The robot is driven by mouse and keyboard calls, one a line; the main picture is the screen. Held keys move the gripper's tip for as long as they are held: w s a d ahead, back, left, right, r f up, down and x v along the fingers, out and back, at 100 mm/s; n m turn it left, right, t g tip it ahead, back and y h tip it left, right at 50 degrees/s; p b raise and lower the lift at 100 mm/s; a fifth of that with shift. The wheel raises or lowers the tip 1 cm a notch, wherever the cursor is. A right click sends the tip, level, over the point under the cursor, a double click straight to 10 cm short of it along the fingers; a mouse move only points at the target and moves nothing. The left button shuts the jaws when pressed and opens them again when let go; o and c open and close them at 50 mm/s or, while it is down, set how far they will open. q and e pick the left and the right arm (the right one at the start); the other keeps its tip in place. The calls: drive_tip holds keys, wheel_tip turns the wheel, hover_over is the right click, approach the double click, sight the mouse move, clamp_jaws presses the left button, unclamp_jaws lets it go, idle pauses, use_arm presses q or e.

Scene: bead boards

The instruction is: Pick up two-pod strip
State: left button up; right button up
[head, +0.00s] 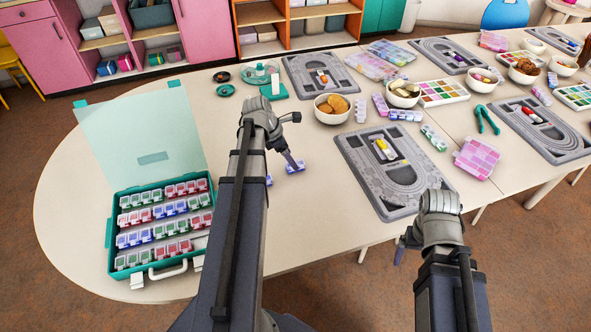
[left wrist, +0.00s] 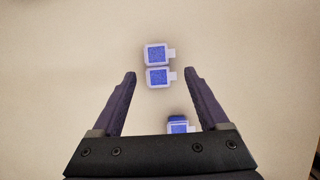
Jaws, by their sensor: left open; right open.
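A two-pod strip with blue-filled pods (left wrist: 158,66) lies flat on the table in the left wrist view. It also shows in the head view (head: 296,168). My left gripper (left wrist: 160,75) is open and points down over it, with a finger on each side, apart from the strip. Another blue pod (left wrist: 178,125) lies nearer my wrist, partly hidden by the gripper body. In the head view a bit of it (head: 269,180) shows beside my left arm. My right gripper (head: 400,250) hangs by the table's front edge, its fingers mostly hidden; it holds nothing visible.
An open teal case (head: 112,243) with rows of coloured pods stands at left. A grey bead board (head: 352,150) lies to the right of the strip. A teal stand (head: 275,90), bowls and more boards are farther back.

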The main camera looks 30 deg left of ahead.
sight(297, 163)
use_arm(q)
drive_tip(key=shift+w+b+x, duration=0.2)
drive_tip(key=shift+b+x, duration=0.95)
drive_tip(key=shift+x, duration=0.15)
drive_tip(key=shift+w+b+x, duration=0.2)
drive_tip(key=shift+b+x, duration=0.9)
drive_tip(key=shift+x, duration=0.25)
drive_tip(key=shift+d+r, duration=0.1)
drive_tip(key=shift+r, duration=0.15)
use_arm(e)
wheel_tip(297, 163, down, 4)
drive_tip(key=shift+f, duration=0.2)
use_arm(q)
clamp_jaws()
drive_tip(key=shift+r, duration=0.1)
use_arm(e)
drive_tip(key=shift+r, duration=0.1)
use_arm(q)
wheel_tip(297, 163, up, 10)
drive_tip(key=p, duration=1)
use_arm(e)
wheel_tip(297, 163, up, 10)
